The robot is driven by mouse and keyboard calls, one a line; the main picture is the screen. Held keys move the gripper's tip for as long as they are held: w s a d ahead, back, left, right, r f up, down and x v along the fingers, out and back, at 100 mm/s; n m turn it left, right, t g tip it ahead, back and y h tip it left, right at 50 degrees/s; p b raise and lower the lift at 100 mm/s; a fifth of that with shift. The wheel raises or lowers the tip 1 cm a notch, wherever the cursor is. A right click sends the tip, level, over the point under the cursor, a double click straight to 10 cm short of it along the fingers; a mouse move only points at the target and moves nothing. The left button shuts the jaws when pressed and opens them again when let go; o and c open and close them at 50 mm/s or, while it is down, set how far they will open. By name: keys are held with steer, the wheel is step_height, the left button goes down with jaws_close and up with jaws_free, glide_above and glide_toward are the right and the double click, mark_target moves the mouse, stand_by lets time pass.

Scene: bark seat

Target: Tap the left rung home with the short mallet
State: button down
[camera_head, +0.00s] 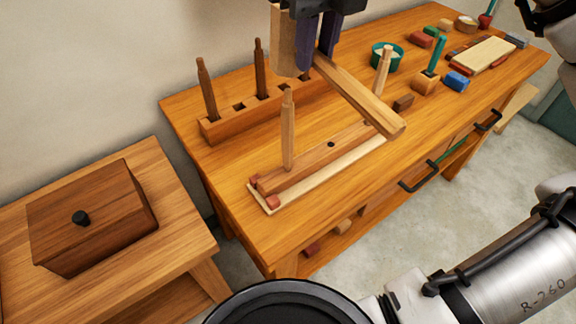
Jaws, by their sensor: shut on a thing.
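The left rung (288,135) is a pale peg standing upright near the left end of a brown wooden rail (308,168). How deep it sits is too small to tell. A similar pale rung (383,72) stands farther right, its foot partly hidden. My gripper (317,58) is above the bench, shut on the wooden mallet. The mallet (362,96) shows a long pale bar slanting down to the right, over the rail's right part, and a thick pale block at the left of the fingers. The mallet appears apart from the left rung.
A rack (222,128) with two dark pegs stands behind. A green bowl (377,55), coloured blocks and a pale board (484,54) are at the right. A lidded box (90,215) sits on a low table at left. The bench front-left is clear.

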step_height(320, 180, down, 4)
steer(key=b, duration=0.3)
step_height(320, 180, up, 4)
steer(key=p, duration=0.3)
steer(key=shift+r+p, duration=0.1)
steer(key=shift+p, duration=0.2)
steer(key=shift+s, duration=0.1)
steer(key=shift+f+b, duration=0.3)
steer(key=shift+f, duration=0.15)
stand_by(0.5)
